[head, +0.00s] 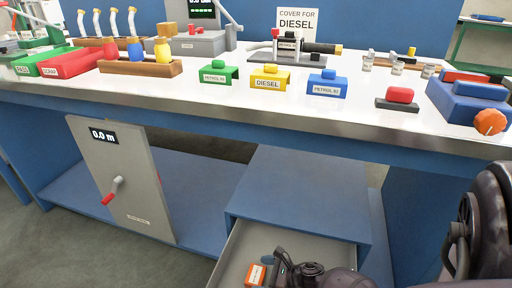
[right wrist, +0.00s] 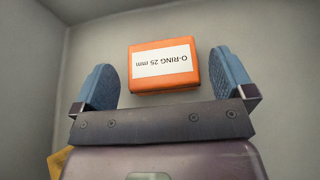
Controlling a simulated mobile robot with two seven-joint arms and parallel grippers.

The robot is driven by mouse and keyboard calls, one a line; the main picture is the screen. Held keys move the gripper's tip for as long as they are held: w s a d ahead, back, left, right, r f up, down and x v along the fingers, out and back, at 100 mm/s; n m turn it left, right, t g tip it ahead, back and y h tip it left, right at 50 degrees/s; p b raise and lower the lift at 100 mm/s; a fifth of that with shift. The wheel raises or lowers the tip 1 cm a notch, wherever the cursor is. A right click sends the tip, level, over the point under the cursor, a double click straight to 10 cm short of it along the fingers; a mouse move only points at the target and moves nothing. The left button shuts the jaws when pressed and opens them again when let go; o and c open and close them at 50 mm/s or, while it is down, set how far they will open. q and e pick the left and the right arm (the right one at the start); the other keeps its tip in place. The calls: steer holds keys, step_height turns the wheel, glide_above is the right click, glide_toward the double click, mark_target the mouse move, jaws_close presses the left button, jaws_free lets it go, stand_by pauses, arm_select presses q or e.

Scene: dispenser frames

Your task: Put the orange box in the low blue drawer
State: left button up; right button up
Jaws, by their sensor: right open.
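The orange box (head: 255,274) lies in the open drawer (head: 233,258) under the blue cabinet housing. Its white label reads "O-RING 25 mm" in the right wrist view (right wrist: 164,66). My right gripper (head: 272,263) reaches down into the drawer. In the right wrist view, its two blue fingers (right wrist: 162,60) are spread wide, one on each side of the box, with gaps to both. Nothing is between them in their grip. The gripper and forearm hide part of the drawer in the head view. My left gripper is not in view.
The blue cabinet housing (head: 300,190) stands over the drawer's back. A grey panel with a red-handled crank (head: 115,190) stands to the left. The white bench top (head: 200,102) above holds coloured blocks and fixtures. A yellow-brown piece (right wrist: 58,160) shows low in the right wrist view.

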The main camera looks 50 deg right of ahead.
steer(key=p+v, duration=0.1)
steer(key=v, duration=0.7)
steer(key=shift+s+d+r, duration=0.15)
steer(key=shift+s, duration=0.2)
